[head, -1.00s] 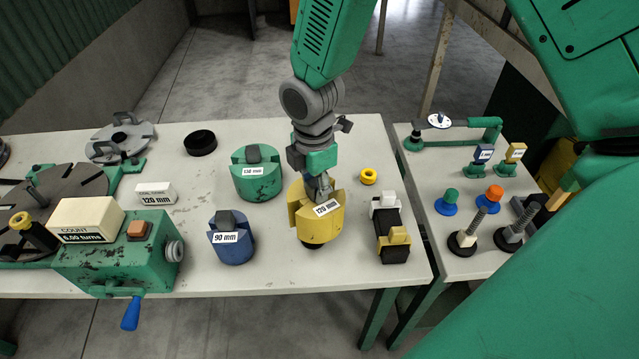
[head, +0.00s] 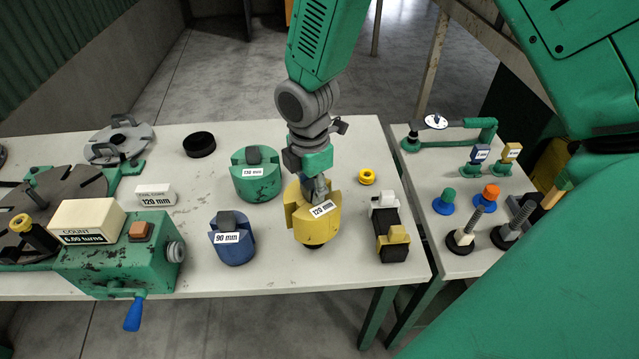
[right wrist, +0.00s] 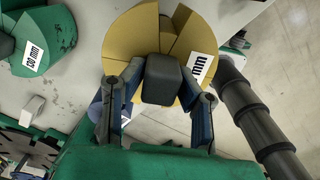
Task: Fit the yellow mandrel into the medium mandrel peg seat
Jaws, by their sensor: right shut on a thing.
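The yellow mandrel (head: 299,226), labelled 120 mm, hangs from my right gripper (head: 317,188) above the front right part of the table. The gripper is shut on its grey top handle. In the right wrist view the fingers (right wrist: 164,88) stand on either side of that handle, over the yellow mandrel (right wrist: 130,38). A dark patch shows directly under the mandrel; I cannot tell whether it is a seat or a shadow. The medium mandrel peg seat cannot be made out for certain. My left gripper is not in view.
The green mandrel (head: 256,184) and blue mandrel (head: 232,248) stand to the left. A yellow ring (head: 367,176) and a black-and-yellow block (head: 393,246) are to the right. The counter box (head: 120,265) is at front left. A side table (head: 462,264) holds several small parts.

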